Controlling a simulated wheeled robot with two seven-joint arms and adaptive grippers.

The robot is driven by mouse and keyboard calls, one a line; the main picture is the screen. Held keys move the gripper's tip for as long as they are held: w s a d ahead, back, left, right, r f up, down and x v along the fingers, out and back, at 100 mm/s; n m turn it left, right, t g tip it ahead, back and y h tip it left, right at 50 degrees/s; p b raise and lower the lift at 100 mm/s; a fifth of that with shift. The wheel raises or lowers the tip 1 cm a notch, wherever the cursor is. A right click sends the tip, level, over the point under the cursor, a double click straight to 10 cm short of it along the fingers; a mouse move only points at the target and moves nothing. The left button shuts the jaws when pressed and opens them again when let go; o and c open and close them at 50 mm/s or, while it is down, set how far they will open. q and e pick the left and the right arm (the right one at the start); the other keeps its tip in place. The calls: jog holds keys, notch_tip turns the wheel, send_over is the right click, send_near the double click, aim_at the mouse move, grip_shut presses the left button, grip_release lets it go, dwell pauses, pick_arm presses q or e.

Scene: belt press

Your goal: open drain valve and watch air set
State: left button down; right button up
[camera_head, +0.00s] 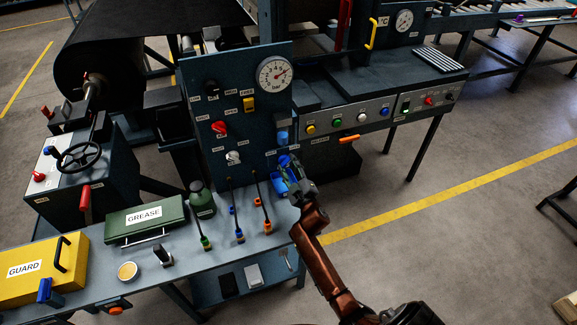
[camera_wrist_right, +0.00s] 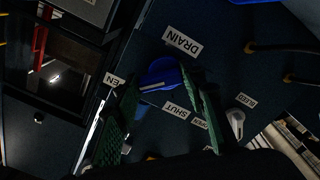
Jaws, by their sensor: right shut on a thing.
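The blue drain valve knob (camera_wrist_right: 160,73) shows in the right wrist view under an upside-down DRAIN label (camera_wrist_right: 182,41), with a SHUT label (camera_wrist_right: 176,111) beside it. My right gripper (camera_wrist_right: 163,98) has its two green-padded fingers on either side of the knob and is shut on it. My left gripper is not in view.
Press buttons (camera_head: 337,122) are to the right.

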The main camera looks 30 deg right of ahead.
jog(key=o, duration=1.2)
jog(key=shift+c, duration=0.2)
jog(key=shift+s, duration=0.15)
jog(key=v, duration=1.2)
jog(key=shift+f, duration=0.1)
